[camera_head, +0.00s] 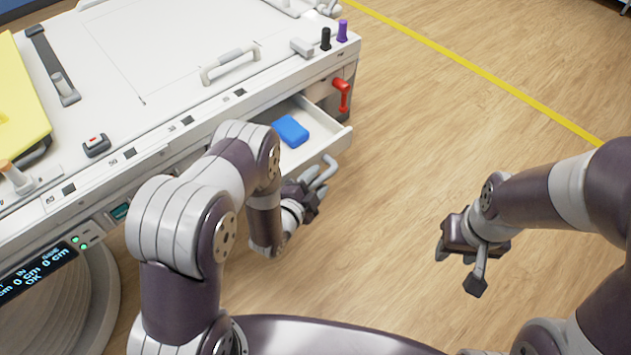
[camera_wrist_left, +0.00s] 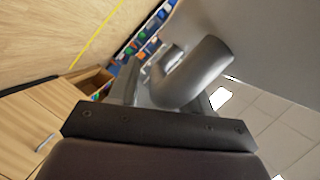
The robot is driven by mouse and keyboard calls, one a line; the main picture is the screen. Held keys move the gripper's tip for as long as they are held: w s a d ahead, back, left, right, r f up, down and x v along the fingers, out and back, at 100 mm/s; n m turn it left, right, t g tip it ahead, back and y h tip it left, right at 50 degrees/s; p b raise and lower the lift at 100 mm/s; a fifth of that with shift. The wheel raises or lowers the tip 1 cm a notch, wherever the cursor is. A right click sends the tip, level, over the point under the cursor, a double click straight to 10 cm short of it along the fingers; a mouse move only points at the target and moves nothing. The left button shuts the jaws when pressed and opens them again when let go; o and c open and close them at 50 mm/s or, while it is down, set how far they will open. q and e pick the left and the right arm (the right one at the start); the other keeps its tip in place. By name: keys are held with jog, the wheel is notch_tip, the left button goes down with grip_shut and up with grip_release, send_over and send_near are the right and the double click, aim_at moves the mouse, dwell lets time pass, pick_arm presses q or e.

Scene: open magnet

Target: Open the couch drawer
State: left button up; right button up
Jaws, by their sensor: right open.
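The couch drawer (camera_head: 337,139) is pulled out from the right end of the white couch side, and a blue block (camera_head: 291,130) lies inside it. Its grey curved handle (camera_head: 327,168) sticks out in front; a thick bent grey bar, seemingly this handle, fills the middle of the left wrist view (camera_wrist_left: 196,74). My left gripper (camera_head: 308,194) is right at the handle, below the drawer front. Its fingertips are largely hidden, so its grip cannot be told. My right gripper (camera_head: 461,264) is open and empty over the floor, well to the right of the drawer.
The couch top (camera_head: 150,55) carries a white grab handle (camera_head: 231,64), a yellow pad (camera_head: 18,100) and black and purple knobs. A red lever (camera_head: 342,94) sits at the corner above the drawer. The wooden floor (camera_head: 430,130) to the right is clear.

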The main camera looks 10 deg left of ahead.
pick_arm(q)
jog(key=v, duration=1.2)
jog(key=shift+s+p, duration=0.35)
jog(key=shift+p, duration=0.05)
jog(key=shift+a+r, duration=0.1)
jog(key=w+a+r+n+g+y+p, duration=0.3)
jog(key=w+r+n+g+p, duration=0.25)
jog(key=r, duration=0.35)
jog(key=s+r+n+g+y+p, duration=0.2)
jog(key=s+r+n+g+p, duration=0.2)
jog(key=s+r+n+g, duration=0.4)
jog(key=s+a+r+n, duration=0.1)
jog(key=s+r, duration=0.4)
jog(key=s, duration=0.1)
jog(key=shift+r+n, duration=0.2)
jog(key=shift+n, duration=0.15)
jog(key=shift+s, duration=0.1)
